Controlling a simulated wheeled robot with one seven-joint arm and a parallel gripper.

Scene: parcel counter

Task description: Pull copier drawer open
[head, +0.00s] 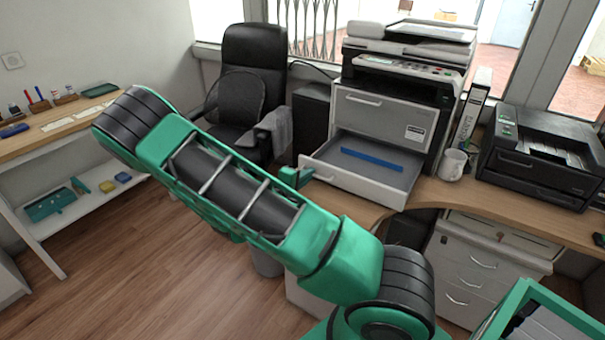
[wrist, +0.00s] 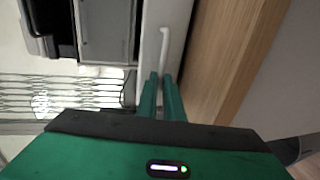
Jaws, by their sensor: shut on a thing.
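The copier (head: 385,110) stands on the desk in front of the window. Its lower drawer (head: 365,185) is pulled out, and a long blue strip (head: 371,159) lies inside. My gripper (head: 296,177) is at the left end of the drawer front, partly hidden behind my arm. In the wrist view, my gripper (wrist: 161,78) is shut on the white bar handle (wrist: 164,45) of the drawer front (wrist: 151,40). The gripped end of the handle is hidden between the fingers.
The copier's upper drawer (head: 380,112) is closed. A white mug (head: 453,164), a binder (head: 470,118) and a black printer (head: 540,155) stand to the right. A black office chair (head: 252,90) is behind my arm. Wooden floor (head: 150,260) is clear at the left.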

